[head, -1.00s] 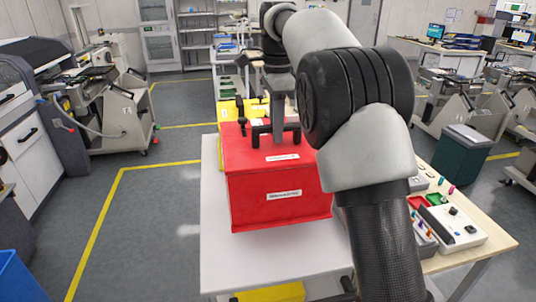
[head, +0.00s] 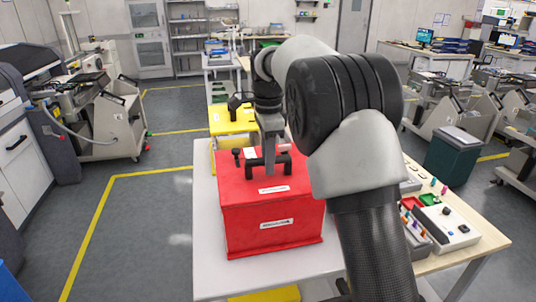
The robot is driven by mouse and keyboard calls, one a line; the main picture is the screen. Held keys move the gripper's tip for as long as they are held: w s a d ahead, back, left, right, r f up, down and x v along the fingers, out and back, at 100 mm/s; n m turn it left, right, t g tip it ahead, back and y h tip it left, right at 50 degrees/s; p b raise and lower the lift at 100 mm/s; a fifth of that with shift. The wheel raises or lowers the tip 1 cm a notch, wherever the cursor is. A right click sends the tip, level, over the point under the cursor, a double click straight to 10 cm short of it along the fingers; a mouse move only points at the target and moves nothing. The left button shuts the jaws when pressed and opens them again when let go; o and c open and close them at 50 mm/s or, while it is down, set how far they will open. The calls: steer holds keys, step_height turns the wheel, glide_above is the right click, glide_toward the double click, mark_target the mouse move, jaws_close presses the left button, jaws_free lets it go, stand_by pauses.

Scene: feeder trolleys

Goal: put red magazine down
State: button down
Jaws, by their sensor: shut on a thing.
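The red magazine (head: 262,225) is a red box with white labels and a dark handle on its top. In the head view it is over the white tabletop (head: 208,262), near the front; its base looks close to or on the surface, and I cannot tell whether it touches. My gripper (head: 268,168) is above the box, shut on its handle. My arm hides part of the right side of the table.
A yellow box (head: 230,122) with a dark handle stands right behind the red one. A wooden table with small parts and a grey control box (head: 450,226) adjoins at right. A dark green bin (head: 458,157) stands beyond. Bare tabletop shows in front and at left.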

steer(key=shift+w+r, duration=0.1)
steer(key=shift+r, duration=0.25)
steer(key=c, duration=2)
jaws_free()
steer(key=shift+f, duration=0.35)
steer(key=o, duration=0.4)
steer(key=shift+o, duration=0.2)
steer(key=shift+r, duration=0.1)
